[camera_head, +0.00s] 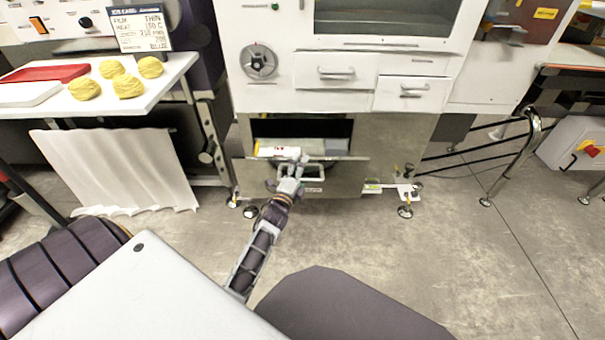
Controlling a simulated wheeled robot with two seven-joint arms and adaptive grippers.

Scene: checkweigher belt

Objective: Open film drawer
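A low metal drawer (340,181) at the bottom of the white machine stands open. Its dark inside shows above the front, with a white packet with red marks (280,150) and a grey block (336,146) in it. My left gripper (290,172) is at the left end of this handle, seen from above and behind. Its fingers overlap the handle and drawer front, so I cannot tell whether they are closed on it. My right gripper is out of view.
Two white drawers with bar handles, left (335,73) and right (411,93), sit higher on the machine (270,102). A white table (40,112) with yellow nests (128,86) stands left. Metal rails (515,160) are right. The concrete floor (440,255) in front is clear.

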